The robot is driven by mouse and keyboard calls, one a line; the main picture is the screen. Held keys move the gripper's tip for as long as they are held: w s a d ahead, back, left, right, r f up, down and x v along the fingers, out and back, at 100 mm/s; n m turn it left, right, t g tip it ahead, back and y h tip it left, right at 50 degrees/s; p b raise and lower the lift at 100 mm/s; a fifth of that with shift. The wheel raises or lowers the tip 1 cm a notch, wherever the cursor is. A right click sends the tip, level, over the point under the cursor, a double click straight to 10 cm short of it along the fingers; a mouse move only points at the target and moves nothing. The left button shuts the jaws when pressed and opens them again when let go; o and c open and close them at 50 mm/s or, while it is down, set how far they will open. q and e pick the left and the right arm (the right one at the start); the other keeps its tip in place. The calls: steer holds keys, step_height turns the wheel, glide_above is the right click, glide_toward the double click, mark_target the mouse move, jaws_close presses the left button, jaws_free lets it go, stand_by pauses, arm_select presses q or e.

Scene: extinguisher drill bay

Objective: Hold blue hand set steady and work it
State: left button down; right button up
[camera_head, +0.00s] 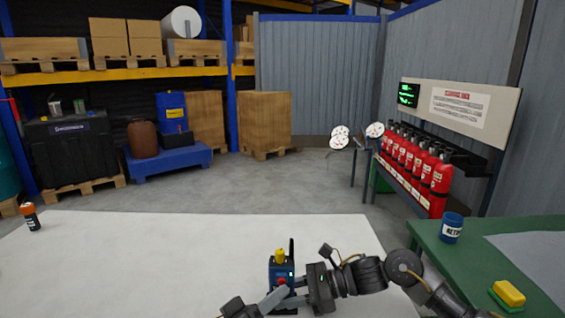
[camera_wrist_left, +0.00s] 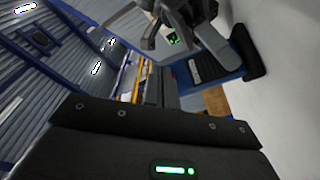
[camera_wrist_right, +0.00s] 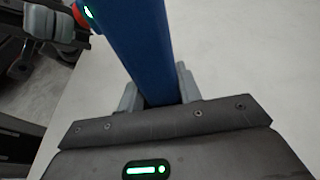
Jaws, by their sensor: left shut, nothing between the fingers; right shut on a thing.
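The blue hand set (camera_head: 275,270) stands upright at the front of the white table, with a black antenna, a yellow top piece (camera_head: 280,255) and a red button (camera_head: 281,281). My right gripper (camera_head: 298,283) comes from the right and is shut on it; its blue body (camera_wrist_right: 140,45) fills the space between the fingers in the right wrist view. My left gripper (camera_head: 282,292) is shut and empty, its fingertips close by the red button; I cannot tell whether they touch it. The left wrist view also shows the hand set (camera_wrist_left: 215,65), tilted in the picture.
The white table (camera_head: 180,260) is mostly clear, with an orange and black item (camera_head: 31,217) at its far left. A green table (camera_head: 440,240) at the right holds a blue mug (camera_head: 451,228) and a yellow block (camera_head: 508,293). Red extinguishers (camera_head: 425,175) stand behind.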

arm_select(q)
steer(key=shift+s, duration=0.2)
steer(key=s, duration=0.5)
steer(key=shift+s, duration=0.4)
arm_select(e)
steer(key=o, duration=1)
steer(key=v, duration=1.2)
